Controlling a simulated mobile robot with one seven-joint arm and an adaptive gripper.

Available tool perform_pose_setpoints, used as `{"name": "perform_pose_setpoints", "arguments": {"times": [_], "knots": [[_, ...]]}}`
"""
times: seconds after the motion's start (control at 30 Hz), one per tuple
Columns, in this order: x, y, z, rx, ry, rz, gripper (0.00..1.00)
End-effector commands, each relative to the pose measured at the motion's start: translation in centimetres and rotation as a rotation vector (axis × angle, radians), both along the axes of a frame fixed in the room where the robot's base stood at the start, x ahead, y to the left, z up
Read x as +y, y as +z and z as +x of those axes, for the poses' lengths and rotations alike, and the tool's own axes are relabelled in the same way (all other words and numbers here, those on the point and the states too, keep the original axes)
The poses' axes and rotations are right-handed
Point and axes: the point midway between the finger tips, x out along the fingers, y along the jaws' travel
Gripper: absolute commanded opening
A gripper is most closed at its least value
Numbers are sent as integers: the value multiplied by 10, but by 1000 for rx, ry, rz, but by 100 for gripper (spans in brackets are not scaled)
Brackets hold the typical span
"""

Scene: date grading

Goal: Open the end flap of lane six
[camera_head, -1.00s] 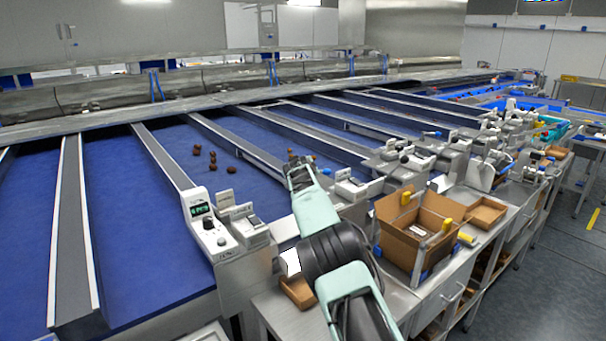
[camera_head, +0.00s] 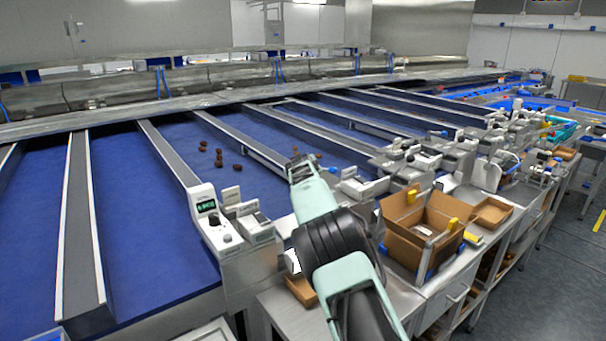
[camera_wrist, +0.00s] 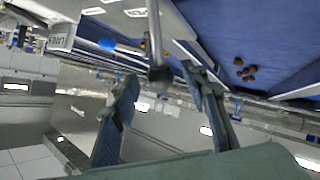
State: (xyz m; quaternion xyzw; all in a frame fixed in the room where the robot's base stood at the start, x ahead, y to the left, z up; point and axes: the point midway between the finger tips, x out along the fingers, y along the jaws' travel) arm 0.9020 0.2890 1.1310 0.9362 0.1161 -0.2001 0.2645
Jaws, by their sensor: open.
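My gripper (camera_wrist: 161,76) is open, with its two dark fingers apart in the wrist view. A grey bar with a rounded knob (camera_wrist: 158,74) hangs between the fingertips in that picture; I cannot tell whether it touches them or is the flap's handle. A white label plate (camera_wrist: 61,37) with dark lettering shows at upper left, its number too small to read surely. In the head view my gripper (camera_head: 301,166) is at the end of my mint-green arm, over the near end of a blue lane. The end flap itself is hidden behind my arm or not distinguishable.
Blue lanes (camera_head: 150,255) with grey dividers (camera_head: 170,158) run towards the back. Brown dates (camera_head: 218,162) lie on one lane. A white control box (camera_head: 213,216) stands left of my arm. An open cardboard box (camera_head: 405,242) sits on the steel bench right of it.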

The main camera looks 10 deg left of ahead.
Motion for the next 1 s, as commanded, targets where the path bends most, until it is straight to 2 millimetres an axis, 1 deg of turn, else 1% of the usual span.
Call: {"name": "perform_pose_setpoints", "arguments": {"times": [0.37, 0.7, 0.9, 1.0], "knots": [[-3, 16, -36, 3, 1, 2, 41], [-6, 33, -76, 6, 4, 3, 41], [-8, 39, -91, 7, 3, 3, 41], [-9, 40, -93, 7, 3, 3, 41]]}}
